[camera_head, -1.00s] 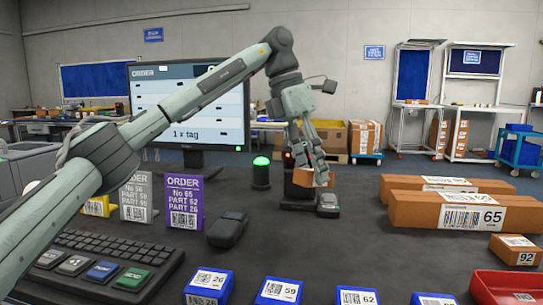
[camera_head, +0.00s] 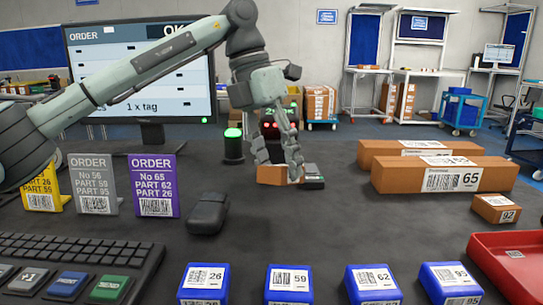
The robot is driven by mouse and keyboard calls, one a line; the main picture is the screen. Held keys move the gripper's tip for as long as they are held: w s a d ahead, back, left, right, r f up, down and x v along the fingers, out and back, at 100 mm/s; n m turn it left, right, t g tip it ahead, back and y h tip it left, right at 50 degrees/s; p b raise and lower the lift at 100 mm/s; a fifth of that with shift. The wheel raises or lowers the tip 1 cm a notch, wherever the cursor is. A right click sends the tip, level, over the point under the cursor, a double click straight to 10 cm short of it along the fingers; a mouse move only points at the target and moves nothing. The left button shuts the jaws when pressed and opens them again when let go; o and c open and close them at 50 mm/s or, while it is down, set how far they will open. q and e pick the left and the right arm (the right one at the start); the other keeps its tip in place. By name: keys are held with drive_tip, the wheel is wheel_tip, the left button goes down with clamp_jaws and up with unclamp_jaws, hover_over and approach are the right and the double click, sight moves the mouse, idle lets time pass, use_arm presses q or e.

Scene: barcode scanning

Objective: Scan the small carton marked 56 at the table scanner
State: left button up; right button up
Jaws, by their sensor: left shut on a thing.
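My left gripper (camera_head: 282,160) is shut on a small orange-brown carton (camera_head: 271,175), low over the dark table near its far side. The fingers cover part of the carton. No number can be read on it, so I cannot tell whether it is the one marked 56. The table scanner (camera_head: 269,130), a dark post with red lights, stands just behind the gripper and is partly hidden. My right gripper is not in view.
A monitor (camera_head: 140,83) showing "1 x tag", order cards (camera_head: 153,187) and a keyboard (camera_head: 75,262) are at left. A green lamp (camera_head: 233,145) stands left of the scanner. Blue boxes (camera_head: 289,284) line the front. Long cartons (camera_head: 445,177) and a red tray (camera_head: 510,262) are at right.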

sight(277, 169)
use_arm(q)
drive_tip(key=shift+w+f, duration=1.2)
drive_tip(key=shift+f, duration=0.05)
drive_tip(key=shift+w+f, duration=0.45)
drive_tip(key=shift+w, duration=0.05)
drive_tip(key=shift+w+f, duration=0.25)
drive_tip(key=shift+w, duration=0.05)
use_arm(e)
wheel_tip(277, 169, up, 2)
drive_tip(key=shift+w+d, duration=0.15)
use_arm(q)
drive_tip(key=shift+s+r, duration=0.25)
drive_tip(key=shift+s, duration=0.1)
drive_tip(key=s+r, duration=0.9)
drive_tip(key=s, duration=0.3)
drive_tip(key=shift+s+r, duration=0.2)
drive_tip(key=shift+r, duration=0.05)
